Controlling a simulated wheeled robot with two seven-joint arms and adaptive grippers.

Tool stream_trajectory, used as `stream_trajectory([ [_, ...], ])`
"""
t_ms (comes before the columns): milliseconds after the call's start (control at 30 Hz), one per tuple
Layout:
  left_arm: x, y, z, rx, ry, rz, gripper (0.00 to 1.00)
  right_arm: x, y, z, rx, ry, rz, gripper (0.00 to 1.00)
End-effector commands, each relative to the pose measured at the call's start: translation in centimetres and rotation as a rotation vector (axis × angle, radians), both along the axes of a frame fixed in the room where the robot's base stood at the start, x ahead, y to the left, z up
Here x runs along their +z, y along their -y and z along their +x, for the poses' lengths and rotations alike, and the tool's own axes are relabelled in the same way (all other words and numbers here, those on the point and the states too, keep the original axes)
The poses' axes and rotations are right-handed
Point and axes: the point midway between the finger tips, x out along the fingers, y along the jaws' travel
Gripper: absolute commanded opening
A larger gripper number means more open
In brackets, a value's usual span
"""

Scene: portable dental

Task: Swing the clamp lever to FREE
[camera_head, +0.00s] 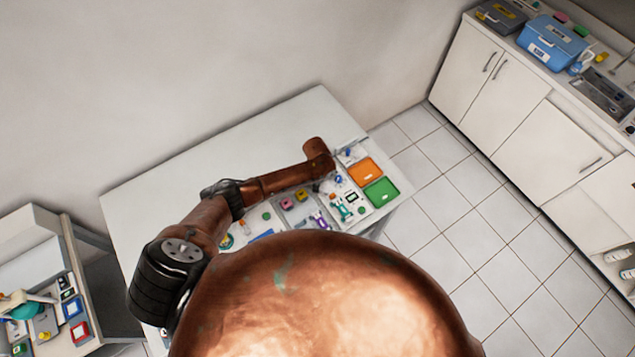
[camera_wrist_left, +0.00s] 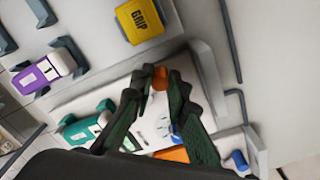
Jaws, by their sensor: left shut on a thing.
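In the left wrist view, my left gripper (camera_wrist_left: 161,74) has its two dark green fingers drawn together at the tips. A small orange piece (camera_wrist_left: 159,83) sits between the fingertips and looks like the end of the clamp lever; the rest of the lever is hidden or too small to tell. A white panel (camera_wrist_left: 147,107) with blue marks lies behind the fingers. I cannot read the word FREE or tell the lever's angle. In the head view, the left gripper (camera_head: 325,184) is small and low over the table's right part. My right gripper is in neither view.
A yellow GRIP block (camera_wrist_left: 140,20), a purple-and-white piece (camera_wrist_left: 48,72) and a teal-and-white piece (camera_wrist_left: 88,127) sit nearby in dark holders. An orange tray (camera_head: 366,170) and a green tray (camera_head: 381,191) lie at the table's right end. The table's back (camera_head: 240,140) is clear.

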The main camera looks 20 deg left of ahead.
Motion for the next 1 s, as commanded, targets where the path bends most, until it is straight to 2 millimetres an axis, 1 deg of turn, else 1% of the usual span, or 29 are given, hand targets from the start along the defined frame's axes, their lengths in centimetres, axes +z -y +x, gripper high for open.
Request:
stream_trajectory([
  [33, 0.23, 0.13, -0.01, 0.014, 0.0, -0.002, 0.0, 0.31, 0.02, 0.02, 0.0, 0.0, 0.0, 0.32],
  [200, 0.18, 0.07, -0.09, 0.045, 0.002, 0.0, 0.0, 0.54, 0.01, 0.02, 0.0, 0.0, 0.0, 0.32],
  [633, 0.1, 0.06, -0.15, 0.054, 0.001, -0.001, 0.0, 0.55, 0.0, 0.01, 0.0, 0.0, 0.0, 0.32],
  [667, 0.1, 0.06, -0.15, 0.053, 0.001, -0.001, 0.15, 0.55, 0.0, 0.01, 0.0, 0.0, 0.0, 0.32],
  [900, 0.06, 0.04, -0.17, 0.053, 0.001, -0.001, 0.32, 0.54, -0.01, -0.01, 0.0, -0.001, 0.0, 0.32],
  [1000, 0.05, 0.04, -0.17, 0.053, 0.001, -0.001, 0.32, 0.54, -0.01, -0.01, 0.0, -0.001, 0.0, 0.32],
])
